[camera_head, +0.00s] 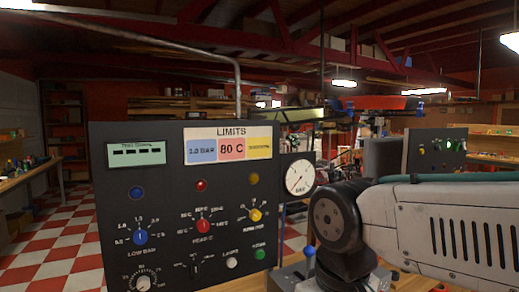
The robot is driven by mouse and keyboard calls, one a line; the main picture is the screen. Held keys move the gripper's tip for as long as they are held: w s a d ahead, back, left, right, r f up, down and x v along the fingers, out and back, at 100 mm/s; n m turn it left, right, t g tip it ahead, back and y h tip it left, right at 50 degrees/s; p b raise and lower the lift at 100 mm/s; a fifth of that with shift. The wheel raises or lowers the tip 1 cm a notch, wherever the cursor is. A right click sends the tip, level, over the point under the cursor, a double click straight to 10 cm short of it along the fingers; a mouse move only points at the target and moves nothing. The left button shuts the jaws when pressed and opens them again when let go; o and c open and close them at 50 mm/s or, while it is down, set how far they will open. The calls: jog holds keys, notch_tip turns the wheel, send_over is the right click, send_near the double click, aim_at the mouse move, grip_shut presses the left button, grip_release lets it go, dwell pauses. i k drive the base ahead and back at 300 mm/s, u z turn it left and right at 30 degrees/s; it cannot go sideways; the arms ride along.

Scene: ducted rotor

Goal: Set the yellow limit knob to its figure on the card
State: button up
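The yellow limit knob (255,215) is at the right of the grey control panel (115,230), in a row with a blue knob (140,237) and a red knob (203,226). Small scale marks ring it, too small to read, and I cannot tell its exact setting. The LIMITS card (228,144) is at the panel's top right. Its red field reads 80 C. The figure on its yellow field (259,147) is too blurred to read. My arm comes in from the right, apart from the yellow knob in the picture. My gripper is not in view.
A round white dial gauge (300,177) stands at the panel's right edge, close to my arm. A blue-ended lever (309,251) rises below it. The panel's front is unobstructed.

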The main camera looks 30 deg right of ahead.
aim_at(255, 215)
jog(key=u, duration=1.8)
jog(key=k, duration=0.5)
jog(key=z, duration=2.35)
